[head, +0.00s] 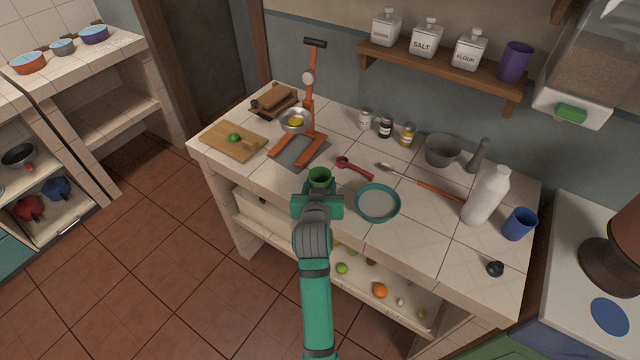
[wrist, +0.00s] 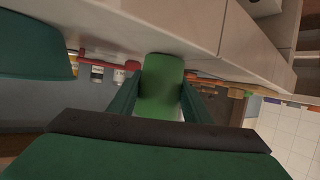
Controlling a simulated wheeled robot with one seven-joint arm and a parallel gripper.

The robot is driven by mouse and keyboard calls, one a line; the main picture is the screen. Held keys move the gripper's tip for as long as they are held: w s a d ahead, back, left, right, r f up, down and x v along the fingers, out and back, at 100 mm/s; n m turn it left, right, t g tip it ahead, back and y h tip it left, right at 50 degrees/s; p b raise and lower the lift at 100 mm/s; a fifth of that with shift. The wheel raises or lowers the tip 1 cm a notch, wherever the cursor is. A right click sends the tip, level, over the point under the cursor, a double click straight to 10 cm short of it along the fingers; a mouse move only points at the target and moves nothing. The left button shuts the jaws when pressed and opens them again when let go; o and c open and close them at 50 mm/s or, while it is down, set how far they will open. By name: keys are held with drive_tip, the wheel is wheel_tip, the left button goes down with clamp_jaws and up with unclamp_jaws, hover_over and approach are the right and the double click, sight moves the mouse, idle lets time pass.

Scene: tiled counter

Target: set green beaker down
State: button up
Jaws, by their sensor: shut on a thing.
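The green beaker (head: 320,177) is upright in the head view, its open top showing above my gripper (head: 318,196), near the counter's front edge. In the wrist view the green beaker (wrist: 162,92) sits between the two fingers of my gripper (wrist: 161,84), which is shut on it. The tiled counter (head: 330,217) lies around and beyond it. My gripper hides the beaker's lower part in the head view, so I cannot tell whether its base touches the tiles.
A teal round dish (head: 378,220) lies close to the right. A red spoon-like tool (head: 354,167) and a grey board with orange-red parts (head: 291,156) lie behind. A white bottle (head: 487,196) and blue cup (head: 519,223) stand farther right. Bare tiles lie left of the beaker.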

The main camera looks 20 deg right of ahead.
drive_tip(key=o, duration=1.1)
drive_tip(key=shift+a+f, duration=0.1)
drive_tip(key=shift+a, duration=0.05)
drive_tip(key=v, duration=1.2)
drive_tip(key=s+a+f+n+t+y, duration=0.1)
drive_tip(key=s+a+f+n+y, duration=0.15)
drive_tip(key=s+a+f, duration=0.95)
drive_tip(key=s+a+y, duration=0.1)
drive_tip(key=s, duration=0.6)
drive_tip(key=s+a+r+n+t+y, duration=0.1)
drive_tip(key=s, duration=0.7)
drive_tip(key=s+a+r+y, duration=0.1)
drive_tip(key=s, duration=0.7)
drive_tip(key=shift+a+r+n+t, duration=0.15)
drive_tip(key=shift+r+n+t, duration=0.1)
drive_tip(key=shift+t, duration=0.15)
